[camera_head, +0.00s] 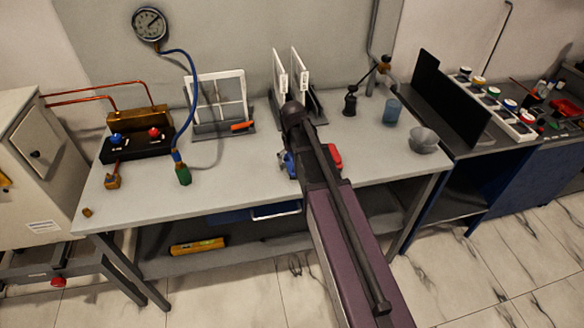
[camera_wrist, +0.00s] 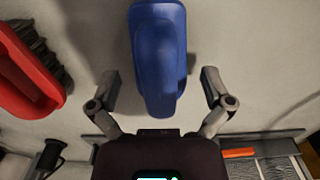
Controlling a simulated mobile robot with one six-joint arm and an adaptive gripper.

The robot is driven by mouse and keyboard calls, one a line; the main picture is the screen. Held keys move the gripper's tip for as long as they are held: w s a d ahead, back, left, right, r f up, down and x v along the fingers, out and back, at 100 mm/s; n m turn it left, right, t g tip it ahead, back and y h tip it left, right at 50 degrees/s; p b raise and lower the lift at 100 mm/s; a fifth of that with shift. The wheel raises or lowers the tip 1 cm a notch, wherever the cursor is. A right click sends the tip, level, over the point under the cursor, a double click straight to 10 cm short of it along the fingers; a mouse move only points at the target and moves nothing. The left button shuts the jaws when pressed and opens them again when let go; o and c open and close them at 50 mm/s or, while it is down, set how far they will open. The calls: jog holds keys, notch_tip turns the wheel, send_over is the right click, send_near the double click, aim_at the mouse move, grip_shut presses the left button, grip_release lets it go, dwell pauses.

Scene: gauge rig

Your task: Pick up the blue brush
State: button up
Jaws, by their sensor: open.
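The blue brush (camera_wrist: 158,60) lies on the grey workbench and shows large in the wrist view, with its rounded blue body pointing toward my gripper. My gripper (camera_wrist: 160,82) is open, with one finger on each side of the blue brush and a visible gap on both sides. In the head view my arm hides most of the blue brush (camera_head: 288,164); only a small blue part shows left of the arm. In that view the gripper fingers are hidden behind my arm.
A red brush (camera_wrist: 30,75) with dark bristles lies close to the left in the wrist view. Window-like frames (camera_head: 218,98) stand behind on the bench (camera_head: 235,173). A blue cup (camera_head: 392,111) and a grey bowl (camera_head: 424,139) stand to the right.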

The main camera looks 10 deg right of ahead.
jog(key=shift+f, duration=0.35)
dwell(0.4)
jog(key=c, duration=1.2)
